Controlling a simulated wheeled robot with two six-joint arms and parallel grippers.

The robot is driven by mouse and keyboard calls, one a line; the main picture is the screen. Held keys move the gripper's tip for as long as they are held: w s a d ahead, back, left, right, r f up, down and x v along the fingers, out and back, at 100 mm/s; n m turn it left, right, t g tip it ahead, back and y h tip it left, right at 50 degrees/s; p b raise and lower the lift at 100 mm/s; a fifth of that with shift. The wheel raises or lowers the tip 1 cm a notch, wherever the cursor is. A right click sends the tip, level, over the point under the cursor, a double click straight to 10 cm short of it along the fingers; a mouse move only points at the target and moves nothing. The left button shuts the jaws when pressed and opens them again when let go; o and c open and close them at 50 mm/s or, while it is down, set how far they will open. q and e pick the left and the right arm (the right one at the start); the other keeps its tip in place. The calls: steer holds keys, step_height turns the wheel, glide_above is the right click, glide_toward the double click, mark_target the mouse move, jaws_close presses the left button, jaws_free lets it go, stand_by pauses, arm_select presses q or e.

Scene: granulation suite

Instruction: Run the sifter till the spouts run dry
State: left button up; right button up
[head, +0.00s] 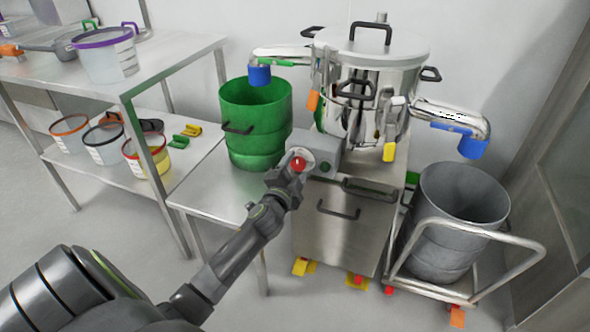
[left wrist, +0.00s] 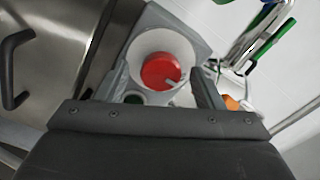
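The steel sifter (head: 395,48) stands on a steel cabinet base against the wall. Its left spout (head: 282,52) ends in a blue sleeve above the green drum (head: 258,155). Its right spout (head: 462,118) ends in a blue sleeve above the grey drum (head: 445,240). I see no stream below either spout. The control box (head: 325,150) carries a red button (head: 299,164) and a green button (head: 325,167). My left gripper (head: 297,172) is at the red button, its fingers apart; contact is unclear. The left wrist view shows the red button (left wrist: 161,70) inside a pale ring between the fingers.
The green drum stands on a low steel table (head: 215,190). The grey drum sits on a trolley with a tubular handle (head: 525,245). A steel shelf table (head: 180,55) at left holds several tubs and a scoop. Floor at lower middle is clear.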

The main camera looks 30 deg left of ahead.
steer(key=shift+s, duration=0.1)
arm_select(q)
steer(key=v, duration=1.7)
steer(key=shift+s+p, duration=0.25)
steer(key=shift+p, duration=0.2)
arm_select(e)
steer(key=shift+s+d+f, duration=0.1)
steer(key=shift+d+f, duration=0.05)
steer(key=shift+f, duration=0.35)
